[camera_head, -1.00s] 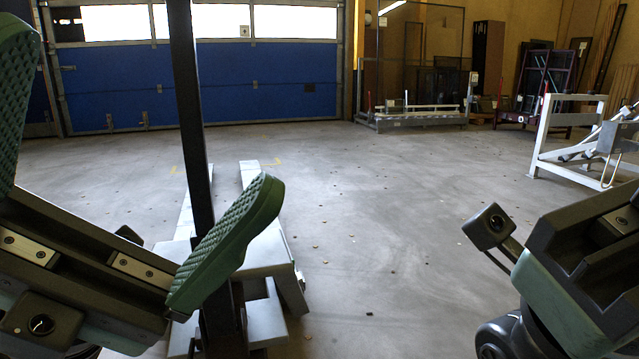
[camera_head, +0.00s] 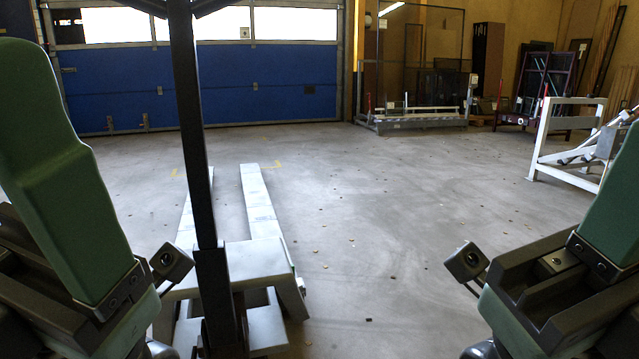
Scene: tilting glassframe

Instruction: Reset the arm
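My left gripper (camera_head: 60,170) is at the left edge. One green finger points up, seated at the right end of its dark rail; the other finger is out of frame. This seating looks open, and I see nothing held. My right gripper (camera_head: 615,200) is at the right edge. Part of one green finger stands up, with bare rail to its left; its other finger is cut off, so its opening cannot be told. Both grippers are in the lower corners, with small box-shaped parts facing inward.
A pallet truck (camera_head: 245,255) with two pale forks and a dark upright post (camera_head: 190,130) stands between the arms. A white frame (camera_head: 560,140) stands at right. A tall glass rack (camera_head: 415,120) and a blue door (camera_head: 200,85) are at the back.

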